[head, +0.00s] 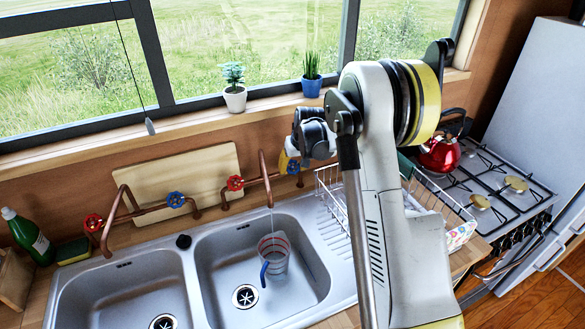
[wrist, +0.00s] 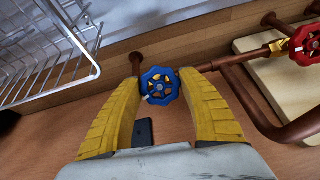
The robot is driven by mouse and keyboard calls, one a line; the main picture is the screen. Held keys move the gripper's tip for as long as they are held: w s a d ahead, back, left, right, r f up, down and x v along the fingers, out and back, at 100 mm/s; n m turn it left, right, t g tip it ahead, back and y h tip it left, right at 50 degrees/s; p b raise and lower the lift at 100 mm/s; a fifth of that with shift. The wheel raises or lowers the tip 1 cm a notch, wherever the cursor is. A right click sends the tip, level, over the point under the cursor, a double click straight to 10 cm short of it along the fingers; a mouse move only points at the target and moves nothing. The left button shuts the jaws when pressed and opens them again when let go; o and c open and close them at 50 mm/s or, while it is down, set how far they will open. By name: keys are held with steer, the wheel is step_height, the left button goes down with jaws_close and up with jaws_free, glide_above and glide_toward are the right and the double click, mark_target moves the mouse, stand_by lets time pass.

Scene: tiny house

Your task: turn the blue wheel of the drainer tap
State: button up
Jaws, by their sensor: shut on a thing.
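The blue wheel (head: 293,167) of the drainer tap is at the right end of its copper pipe, beside the dish rack. In the wrist view the blue wheel (wrist: 159,86) sits between the yellow fingers of my gripper (wrist: 160,82), which is shut on it at its left and right rim. In the head view my gripper (head: 288,158) reaches the wheel from the right and above. The tap's red wheel (head: 235,183) is left of its spout (head: 264,168). A thin stream seems to fall from the spout toward a clear jug (head: 274,258) in the right sink.
The wire dish rack (head: 335,215) stands close to my gripper. A second tap with a red wheel (head: 93,222) and a blue wheel (head: 175,199) is further left. A cutting board (head: 180,168) leans behind. Potted plants (head: 234,97) stand on the sill; a red kettle (head: 440,152) is at right.

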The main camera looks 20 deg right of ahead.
steer(key=shift+f+m+y+b, duration=0.1)
steer(key=shift+m+y+b, duration=0.35)
steer(key=shift+m, duration=1.55)
steer(key=o, duration=1.2)
steer(key=v, duration=1.2)
steer(key=shift+s+d, duration=0.1)
